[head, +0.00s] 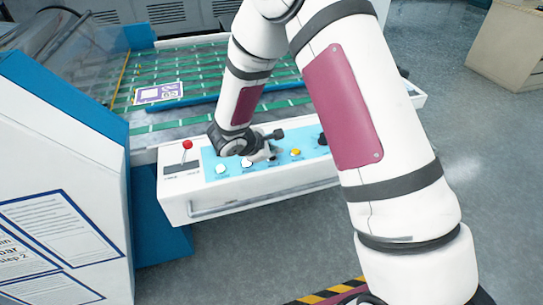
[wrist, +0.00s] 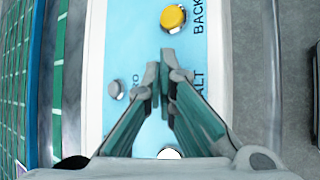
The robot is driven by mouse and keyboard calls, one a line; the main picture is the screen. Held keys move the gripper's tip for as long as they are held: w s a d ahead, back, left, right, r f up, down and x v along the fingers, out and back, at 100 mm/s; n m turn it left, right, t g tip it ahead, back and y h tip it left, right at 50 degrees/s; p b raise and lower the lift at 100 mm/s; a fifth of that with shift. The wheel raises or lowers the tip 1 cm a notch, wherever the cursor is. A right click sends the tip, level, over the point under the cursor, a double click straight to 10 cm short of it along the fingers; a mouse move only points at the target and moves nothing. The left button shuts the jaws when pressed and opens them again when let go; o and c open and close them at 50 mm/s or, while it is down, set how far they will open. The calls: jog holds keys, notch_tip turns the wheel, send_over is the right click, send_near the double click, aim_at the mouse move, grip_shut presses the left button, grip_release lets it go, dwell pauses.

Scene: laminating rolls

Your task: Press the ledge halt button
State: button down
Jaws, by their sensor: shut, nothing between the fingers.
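The control panel (head: 230,168) is a white ledge box with a pale blue face, in front of the green-striped belt. My gripper (head: 268,155) points down over it, between a white button (head: 246,162) and a yellow button (head: 296,152). In the wrist view, my gripper (wrist: 166,82) is shut and empty, its tips over the blue face beside lettering that ends in "ALT" (wrist: 199,84). The halt button at that label is mostly or wholly hidden by the fingers; I cannot tell whether they touch it. The yellow button, marked "BACK", also shows in the wrist view (wrist: 173,18).
A red-knobbed lever (head: 187,146) stands at the panel's left end. A small grey button (wrist: 116,90) lies left of the fingers. A rail (head: 250,203) runs along the panel's front. A white and blue machine housing (head: 70,150) stands at left; open floor lies at right.

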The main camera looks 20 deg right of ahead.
dwell(0.6)
jog(key=shift+r, duration=0.7)
jog(key=shift+r, duration=0.1)
jog(key=shift+r+p, duration=1.25)
jog(key=shift+r, duration=1.15)
